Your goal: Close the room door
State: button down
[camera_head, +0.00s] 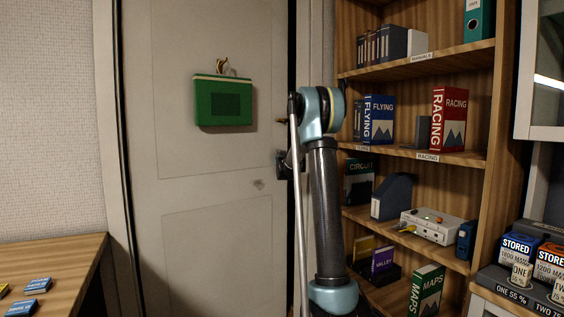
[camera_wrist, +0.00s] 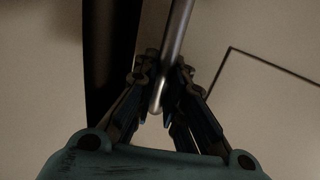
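The pale room door (camera_head: 200,190) fills the left-centre of the head view, with a dark strip along its right edge. I cannot tell how far it stands open. In the wrist view, the two fingers of my gripper (camera_wrist: 164,65) lie on either side of a shiny metal bar (camera_wrist: 178,25) with a rounded end. I cannot tell whether they press on it.
A green hanging item (camera_head: 223,101) is on the door. A wooden bookshelf (camera_head: 455,62) with books and boxes stands close on the right. A wooden table (camera_head: 75,262) is at lower left.

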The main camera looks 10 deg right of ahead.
jog(key=shift+s, duration=0.1)
jog(key=s+d+m+h, duration=0.2)
jog(key=s+d+h, duration=0.2)
jog(key=s, duration=1)
jog(key=shift+s+d+m+g, duration=0.2)
jog(key=shift+s+m+g, duration=0.1)
jog(key=shift+s+g, duration=0.1)
jog(key=c, duration=2)
grip_release()
jog(key=shift+d+f, duration=0.1)
jog(key=shift+o, duration=0.4)
jog(key=shift+s, duration=0.15)
